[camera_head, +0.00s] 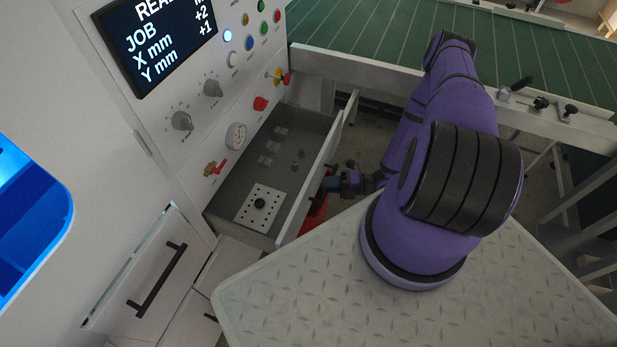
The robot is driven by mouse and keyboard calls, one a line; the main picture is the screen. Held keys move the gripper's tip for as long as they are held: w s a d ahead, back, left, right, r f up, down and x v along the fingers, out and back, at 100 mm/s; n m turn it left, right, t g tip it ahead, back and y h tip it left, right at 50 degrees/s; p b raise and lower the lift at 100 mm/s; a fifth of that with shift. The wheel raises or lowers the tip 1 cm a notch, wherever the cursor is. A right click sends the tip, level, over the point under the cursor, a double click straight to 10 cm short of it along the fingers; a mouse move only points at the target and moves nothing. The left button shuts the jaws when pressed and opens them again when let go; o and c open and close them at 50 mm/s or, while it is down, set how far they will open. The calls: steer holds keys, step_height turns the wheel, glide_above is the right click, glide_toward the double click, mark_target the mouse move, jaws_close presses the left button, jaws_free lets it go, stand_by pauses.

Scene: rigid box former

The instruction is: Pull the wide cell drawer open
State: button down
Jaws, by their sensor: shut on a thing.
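A wide grey drawer (308,183) stands pulled out from under the control panel, its inside exposed. I take it as the wide cell drawer. My purple arm reaches down past the outer side of the drawer front. My gripper (328,184) is small and dark at that front, shut on what appears to be the drawer handle. The handle itself and the exact grip are mostly hidden.
The control panel (225,90) with knobs, a gauge and a screen rises above the drawer. Another front with a black bar handle (157,280) is at lower left. A green conveyor (370,30) runs behind. A red object (314,214) lies below the drawer front.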

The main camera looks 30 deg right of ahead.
steer(key=shift+s+d, duration=0.75)
steer(key=shift+s, duration=0.25)
steer(key=shift+s+d, duration=0.7)
steer(key=shift+s, duration=0.3)
steer(key=c, duration=1.1)
jaws_free()
steer(key=shift+c, duration=0.2)
steer(key=v, duration=1.1)
steer(key=shift+w, duration=0.1)
